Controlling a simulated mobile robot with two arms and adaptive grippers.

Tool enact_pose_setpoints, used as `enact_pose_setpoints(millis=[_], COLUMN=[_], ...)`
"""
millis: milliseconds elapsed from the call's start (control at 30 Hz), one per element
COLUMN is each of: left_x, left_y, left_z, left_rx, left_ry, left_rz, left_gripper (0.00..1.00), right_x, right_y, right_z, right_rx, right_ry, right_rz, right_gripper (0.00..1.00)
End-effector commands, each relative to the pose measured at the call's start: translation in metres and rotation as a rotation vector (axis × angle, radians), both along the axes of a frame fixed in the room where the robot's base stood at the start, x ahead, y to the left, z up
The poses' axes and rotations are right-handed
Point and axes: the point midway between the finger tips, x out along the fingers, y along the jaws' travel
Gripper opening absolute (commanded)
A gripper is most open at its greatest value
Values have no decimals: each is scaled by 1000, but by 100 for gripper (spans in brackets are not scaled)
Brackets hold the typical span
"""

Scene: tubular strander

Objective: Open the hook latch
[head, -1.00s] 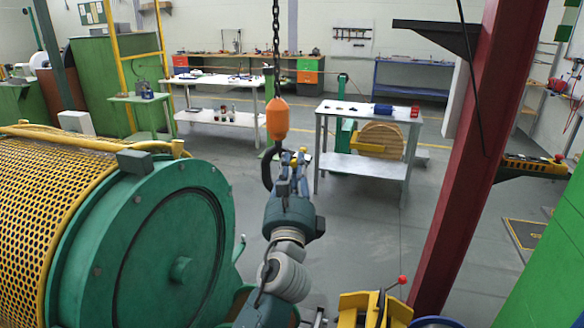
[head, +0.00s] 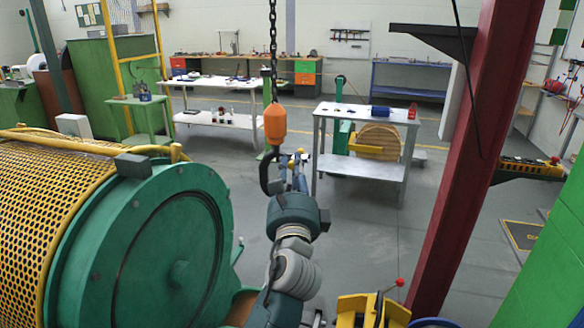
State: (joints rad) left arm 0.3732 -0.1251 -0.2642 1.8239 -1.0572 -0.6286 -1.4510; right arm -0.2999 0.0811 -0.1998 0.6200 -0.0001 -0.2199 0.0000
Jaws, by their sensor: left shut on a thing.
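An orange hook block (head: 275,124) hangs on a dark chain (head: 272,45) near the middle of the head view. Below it is the dark curved hook (head: 265,172). My left gripper (head: 290,168) is at the right side of the hook, just under the orange block. It is shut on a part at the hook's open side, which looks like the latch. The fingers and wrist hide most of that part, so the latch's angle cannot be told. My right gripper is not in view.
A large green drum with a yellow mesh guard (head: 60,215) fills the left. A dark red column (head: 470,150) stands at right. A grey table (head: 365,112) with a wooden reel (head: 378,142) stands behind the hook. The floor between is clear.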

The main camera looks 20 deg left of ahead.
Motion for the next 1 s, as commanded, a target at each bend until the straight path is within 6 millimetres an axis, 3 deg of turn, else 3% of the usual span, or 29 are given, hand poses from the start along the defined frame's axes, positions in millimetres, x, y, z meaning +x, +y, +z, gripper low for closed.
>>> enact_pose_setpoints(millis=[33, 100, 467, 567, 1000], left_x=[0, 0, -4, -15, -96], left_y=[-1, -1, -2, -5, -28], left_z=[2, 2, -1, -4, -25], left_rx=[2, 2, 2, 2, 1], left_ry=[-4, -5, -1, -1, -1], left_rz=[-2, -1, -1, -2, -3], left_gripper=[21, 32, 32, 32, 32], right_x=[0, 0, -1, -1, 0], right_y=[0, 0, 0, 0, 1], right_z=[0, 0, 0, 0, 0], right_rx=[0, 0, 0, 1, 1], right_ry=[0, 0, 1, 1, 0], right_rz=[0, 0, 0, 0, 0], right_gripper=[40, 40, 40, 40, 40])
